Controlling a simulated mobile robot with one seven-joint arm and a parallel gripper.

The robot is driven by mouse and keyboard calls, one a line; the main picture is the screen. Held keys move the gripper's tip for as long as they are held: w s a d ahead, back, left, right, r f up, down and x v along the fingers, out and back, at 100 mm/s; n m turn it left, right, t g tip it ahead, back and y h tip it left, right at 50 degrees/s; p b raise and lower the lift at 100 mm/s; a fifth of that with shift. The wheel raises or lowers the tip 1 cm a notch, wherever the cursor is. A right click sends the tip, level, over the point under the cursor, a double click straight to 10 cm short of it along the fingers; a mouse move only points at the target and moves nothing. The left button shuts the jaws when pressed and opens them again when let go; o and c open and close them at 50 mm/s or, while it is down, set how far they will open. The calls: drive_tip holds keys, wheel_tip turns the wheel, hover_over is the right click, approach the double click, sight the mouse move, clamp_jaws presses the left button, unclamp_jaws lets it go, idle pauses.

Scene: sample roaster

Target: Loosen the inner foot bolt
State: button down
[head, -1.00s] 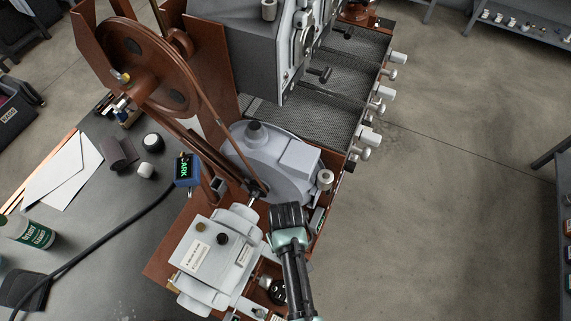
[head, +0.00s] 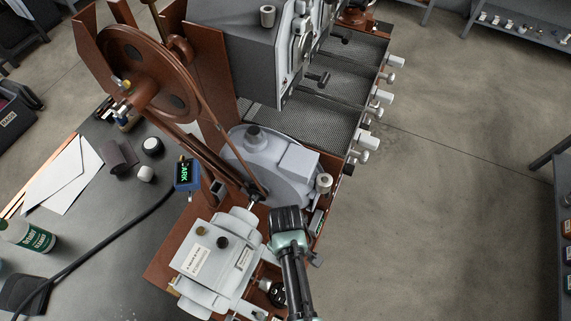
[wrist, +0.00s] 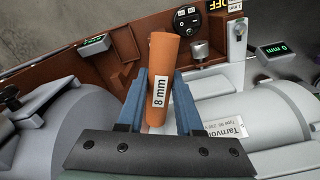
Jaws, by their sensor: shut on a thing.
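In the wrist view my gripper (wrist: 160,88) has its two blue fingers closed on the orange handle (wrist: 163,52) of a tool labelled "8 mm". The handle stands nearly upright, tilted slightly; its working end is hidden. In the head view my gripper (head: 288,220) is over the brown base, right of the pale grey motor (head: 198,262); its fingers and the tool are hidden there. The motor, with a name label, also shows at right in the wrist view (wrist: 262,108). I cannot make out the inner foot bolt in either view.
A grey rounded housing (head: 292,165) stands just beyond my gripper. A brown pulley wheel (head: 150,70) with a belt is at upper left. Open floor lies to the right.

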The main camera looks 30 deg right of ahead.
drive_tip(key=n, duration=0.4)
drive_tip(key=shift+p, duration=0.35)
drive_tip(key=shift+n, duration=0.4)
drive_tip(key=n, duration=0.3)
drive_tip(key=shift+d+p, duration=0.1)
drive_tip(key=shift+p, duration=0.2)
drive_tip(key=n, duration=0.2)
drive_tip(key=shift+w+n, duration=0.1)
drive_tip(key=shift+n, duration=0.8)
